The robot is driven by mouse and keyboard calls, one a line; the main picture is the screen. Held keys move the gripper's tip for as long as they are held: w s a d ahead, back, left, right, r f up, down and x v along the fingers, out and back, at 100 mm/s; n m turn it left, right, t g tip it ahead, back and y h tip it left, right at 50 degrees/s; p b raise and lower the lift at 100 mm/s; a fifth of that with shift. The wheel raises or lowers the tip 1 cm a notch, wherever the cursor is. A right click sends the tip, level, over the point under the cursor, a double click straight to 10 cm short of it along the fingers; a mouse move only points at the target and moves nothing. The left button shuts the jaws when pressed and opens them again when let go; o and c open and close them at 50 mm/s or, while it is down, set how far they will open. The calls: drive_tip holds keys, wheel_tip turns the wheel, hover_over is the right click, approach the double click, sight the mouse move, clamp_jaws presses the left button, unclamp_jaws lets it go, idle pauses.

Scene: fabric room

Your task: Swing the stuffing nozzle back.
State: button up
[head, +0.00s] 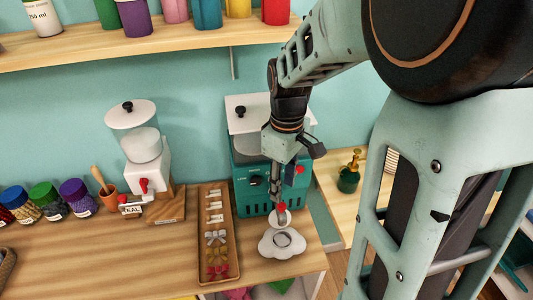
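The stuffing machine is a teal box (246,192) with a white lid and a dial marked LOW, standing at the back right of the wooden counter. A grey upright part (277,182), seemingly the nozzle, shows in front of it, with a red and white piece (281,208) near its lower end. A white cloud-shaped piece (269,246) with a round grey ring lies below it. My gripper (291,151) points down in front of the machine and overlaps the top of the grey part. I cannot tell whether it touches it. The finger gap is hidden.
A wooden tray (232,262) of bows lies left of the cloud piece. A white dispenser (146,160) and several lidded jars (47,200) stand farther left. A green pump bottle (349,176) stands at right.

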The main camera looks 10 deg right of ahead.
sight(282, 205)
wheel_tip(282, 205, down, 7)
drive_tip(key=shift+r, duration=0.15)
clamp_jaws()
idle(0.4)
